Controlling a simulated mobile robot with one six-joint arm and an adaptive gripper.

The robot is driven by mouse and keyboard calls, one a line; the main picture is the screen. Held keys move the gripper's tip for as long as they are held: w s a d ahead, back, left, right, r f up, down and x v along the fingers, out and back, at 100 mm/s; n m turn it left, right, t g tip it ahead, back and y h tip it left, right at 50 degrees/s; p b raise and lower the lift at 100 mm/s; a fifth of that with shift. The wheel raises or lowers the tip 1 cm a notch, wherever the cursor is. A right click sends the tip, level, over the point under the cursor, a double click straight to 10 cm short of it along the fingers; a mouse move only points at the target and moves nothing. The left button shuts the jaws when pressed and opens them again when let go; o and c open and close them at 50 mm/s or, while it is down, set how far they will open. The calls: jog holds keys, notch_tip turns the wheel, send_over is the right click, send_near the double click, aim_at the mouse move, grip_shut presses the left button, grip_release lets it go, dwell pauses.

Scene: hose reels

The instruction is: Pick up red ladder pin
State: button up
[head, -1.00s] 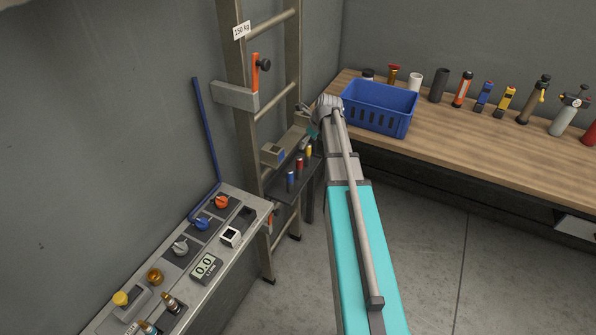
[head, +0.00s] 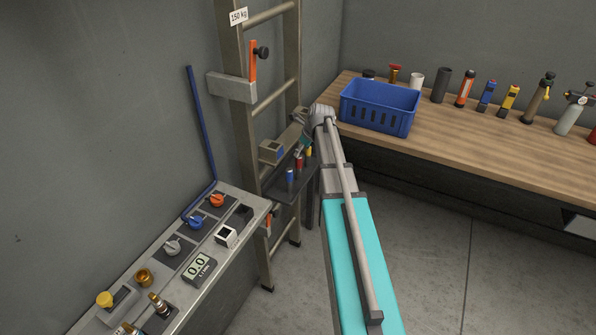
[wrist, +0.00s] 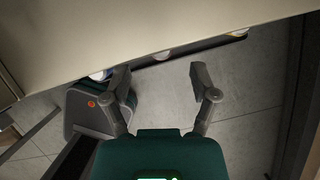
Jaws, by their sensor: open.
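The red pin (head: 299,162) stands upright on a small dark shelf (head: 291,188) beside the ladder (head: 244,130). A blue pin (head: 290,175) stands in front of it and a yellow pin (head: 308,151) behind it.
A blue crate (head: 378,107) and several tools stand on the wooden bench (head: 470,145) at right. A grey panel with knobs (head: 190,250) is at front left. A grey bracket (head: 230,88) with an orange handle is on the ladder. Floor (head: 440,240) is clear at right.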

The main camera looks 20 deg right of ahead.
aim_at(299, 161)
jog(key=shift+f, duration=0.1)
dwell(0.3)
jog(key=shift+b+x, duration=2.45)
jog(key=shift+x, duration=0.1)
grip_shut()
